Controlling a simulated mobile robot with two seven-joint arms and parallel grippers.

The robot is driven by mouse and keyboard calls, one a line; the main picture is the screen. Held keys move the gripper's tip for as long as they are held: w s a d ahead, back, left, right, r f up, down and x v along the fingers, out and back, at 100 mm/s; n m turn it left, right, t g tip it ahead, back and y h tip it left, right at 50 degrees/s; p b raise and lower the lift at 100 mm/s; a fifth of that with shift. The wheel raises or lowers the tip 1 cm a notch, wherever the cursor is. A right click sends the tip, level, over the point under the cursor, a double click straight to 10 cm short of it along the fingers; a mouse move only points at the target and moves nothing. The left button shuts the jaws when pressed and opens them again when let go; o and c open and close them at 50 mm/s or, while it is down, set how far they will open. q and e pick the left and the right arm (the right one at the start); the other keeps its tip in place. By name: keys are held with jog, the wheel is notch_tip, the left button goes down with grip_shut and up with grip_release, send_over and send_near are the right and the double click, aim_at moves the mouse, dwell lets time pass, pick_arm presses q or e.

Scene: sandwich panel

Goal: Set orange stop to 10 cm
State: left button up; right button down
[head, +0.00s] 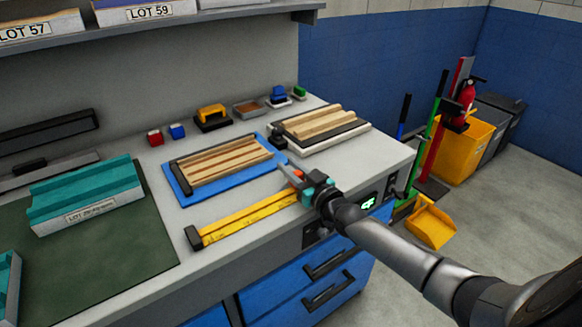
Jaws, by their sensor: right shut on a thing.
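The yellow ruler (250,217) lies at the front of the bench, with a dark end block (194,237) at its left end. The orange stop (297,174) shows as a small orange-red patch near the ruler's right end, mostly covered by my gripper. My right gripper (296,179) is shut on the orange stop, its arm coming in from the lower right. The scale marks are too small to read, so the stop's exact position cannot be told. My left gripper is out of view.
A blue tray (182,188) with wooden strips lies just behind the ruler. A second board of strips (330,141) lies behind my gripper. A green mat (110,255) with a teal block (85,195) is at left. The bench's front edge runs close to the ruler.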

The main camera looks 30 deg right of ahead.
jog(key=shift+a, duration=0.45)
jog(key=a+p, duration=0.2)
jog(key=a, duration=0.1)
jog(key=a+p, duration=0.2)
jog(key=a, duration=0.1)
jog(key=a+p, duration=0.1)
jog(key=a, duration=0.2)
jog(key=shift+s+r+p, duration=0.2)
jog(key=shift+s+p, duration=0.2)
jog(key=a+p, duration=0.1)
jog(key=a, duration=0.7)
jog(key=s+a+p, duration=0.1)
jog(key=a, duration=0.4)
jog(key=shift+f+p, duration=0.2)
jog(key=shift+p, duration=0.1)
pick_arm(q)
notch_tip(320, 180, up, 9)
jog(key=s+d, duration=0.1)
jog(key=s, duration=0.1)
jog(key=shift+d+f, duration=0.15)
pick_arm(e)
jog(key=shift+s+a, duration=0.1)
jog(key=shift+a, duration=0.65)
jog(key=c, duration=0.7)
grip_release()
